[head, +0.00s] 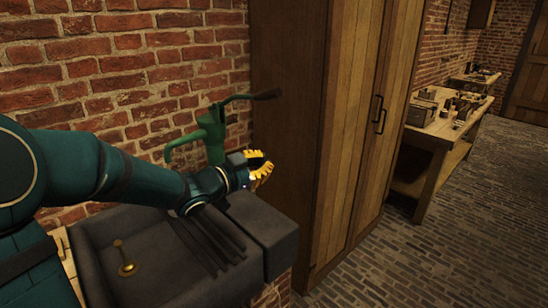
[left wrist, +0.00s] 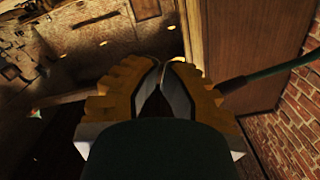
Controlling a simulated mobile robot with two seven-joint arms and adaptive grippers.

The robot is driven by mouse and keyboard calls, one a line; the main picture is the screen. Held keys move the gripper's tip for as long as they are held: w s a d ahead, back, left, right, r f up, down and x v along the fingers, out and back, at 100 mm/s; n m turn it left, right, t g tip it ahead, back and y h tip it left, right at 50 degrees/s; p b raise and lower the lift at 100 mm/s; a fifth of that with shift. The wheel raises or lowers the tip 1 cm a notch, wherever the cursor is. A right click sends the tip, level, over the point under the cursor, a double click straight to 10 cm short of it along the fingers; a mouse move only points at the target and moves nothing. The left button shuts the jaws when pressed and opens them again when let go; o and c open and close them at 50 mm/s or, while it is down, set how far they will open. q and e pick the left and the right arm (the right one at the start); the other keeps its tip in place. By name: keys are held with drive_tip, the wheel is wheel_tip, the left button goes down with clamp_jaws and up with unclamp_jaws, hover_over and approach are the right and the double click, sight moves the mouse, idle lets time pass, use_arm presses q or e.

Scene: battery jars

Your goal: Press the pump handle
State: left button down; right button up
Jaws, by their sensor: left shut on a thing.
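The green hand pump (head: 212,135) stands at the back of the dark stone sink, against the brick wall. Its thin lever rises to the right and ends in a dark handle (head: 267,94). My left gripper (head: 261,170), with yellow fingers, is in front of the cabinet, lower in the head view than the handle and apart from it. In the left wrist view the fingers (left wrist: 163,68) close together; what lies between them is too dark to make out. The pump handle (left wrist: 235,84) shows there to the right, its tip beside the right finger. My right gripper is out of view.
The stone sink (head: 98,225) has a brass drain fitting (head: 124,259). A tall wooden cabinet (head: 345,140) stands close on the right. A workbench (head: 447,130) with small items is farther back, and the brick floor (head: 440,250) is clear.

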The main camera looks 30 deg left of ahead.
use_arm(q)
drive_tip(key=shift+v, duration=0.95)
